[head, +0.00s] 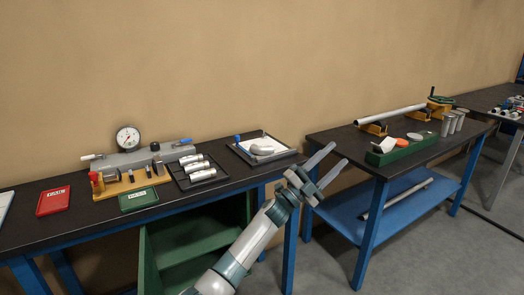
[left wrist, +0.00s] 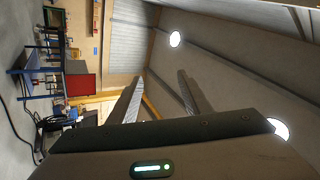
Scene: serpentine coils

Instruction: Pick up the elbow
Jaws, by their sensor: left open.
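I cannot pick out an elbow for certain. Several small fittings (head: 511,108) in grey, red and blue lie on the far right table, too small to tell apart. A grey rounded piece (head: 262,149) lies in a shallow tray (head: 284,154) on the left bench, its shape unclear. My left gripper (head: 336,155) is raised in front of the gap between the two benches, fingers apart and empty, pointing up and right. In the left wrist view the open fingers (left wrist: 159,85) have only the ceiling and far room behind them. My right gripper is not in view.
The left bench (head: 30,231) carries a dial gauge fixture (head: 130,150), red tray (head: 53,201), green tray (head: 138,200) and metal cylinders (head: 195,166). The middle bench (head: 330,140) holds a long pipe (head: 391,114), a green box (head: 400,152) and upright cylinders (head: 453,122).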

